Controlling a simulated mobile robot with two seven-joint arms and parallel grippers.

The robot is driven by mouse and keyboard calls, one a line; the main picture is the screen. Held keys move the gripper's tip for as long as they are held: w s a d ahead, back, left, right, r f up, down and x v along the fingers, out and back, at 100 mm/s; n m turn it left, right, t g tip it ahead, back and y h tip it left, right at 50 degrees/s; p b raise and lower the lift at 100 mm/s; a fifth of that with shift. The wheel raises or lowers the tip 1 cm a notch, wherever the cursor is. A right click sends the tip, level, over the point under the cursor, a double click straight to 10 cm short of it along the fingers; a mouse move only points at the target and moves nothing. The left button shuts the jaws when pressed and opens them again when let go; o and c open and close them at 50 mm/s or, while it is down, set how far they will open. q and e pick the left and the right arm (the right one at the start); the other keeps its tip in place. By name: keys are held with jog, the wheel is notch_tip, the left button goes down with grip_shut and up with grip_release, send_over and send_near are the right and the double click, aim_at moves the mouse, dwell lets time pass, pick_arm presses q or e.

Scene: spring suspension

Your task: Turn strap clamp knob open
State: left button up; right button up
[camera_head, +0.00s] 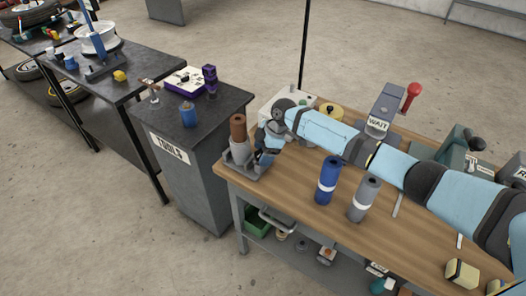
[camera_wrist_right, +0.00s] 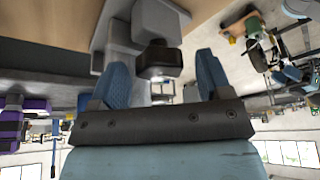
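The strap clamp (camera_head: 258,168) is a grey fixture at the left end of the wooden workbench, with a grey and brown cylinder (camera_head: 238,128) upright at it. My right gripper (camera_head: 266,146) is beside the clamp, at its right, and covers part of it in the head view. In the right wrist view, the open blue fingers of this gripper (camera_wrist_right: 162,68) stand on both sides of a dark knob (camera_wrist_right: 160,59) on a grey block (camera_wrist_right: 158,22). Gaps show between knob and fingers. In the head view the knob is hidden. My left gripper is not in view.
A blue cylinder (camera_head: 327,180) and a grey cylinder (camera_head: 364,198) stand on the workbench (camera_head: 300,213) in front of my right arm. A grey box marked WAIT (camera_head: 383,108) with a red-topped lever stands behind it. A dark cabinet (camera_head: 190,150) stands left of the bench.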

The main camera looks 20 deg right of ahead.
jog(key=v, duration=1.3)
jog(key=shift+r+b, duration=0.35)
jog(key=shift+s+d, duration=0.1)
jog(key=s+a+f+m+t+y+p, duration=0.1)
jog(key=s+a+f+m+t+p, duration=0.15)
jog(key=s+a+f, duration=0.35)
jog(key=s+a+f+m+t+p, duration=0.2)
jog(key=s+a+f+m, duration=0.15)
jog(key=s+f, duration=0.4)
jog(key=s+d+m+t+h+p, duration=0.1)
jog(key=s+m+t+p, duration=0.1)
jog(key=s, duration=0.8)
jog(key=s+d+m+t+h+p, duration=0.1)
jog(key=s+m+t, duration=0.3)
jog(key=s, duration=0.7)
jog(key=shift+d+f+m+p, duration=0.3)
jog(key=shift+d+m+p, duration=0.2)
jog(key=shift+d+m, duration=0.35)
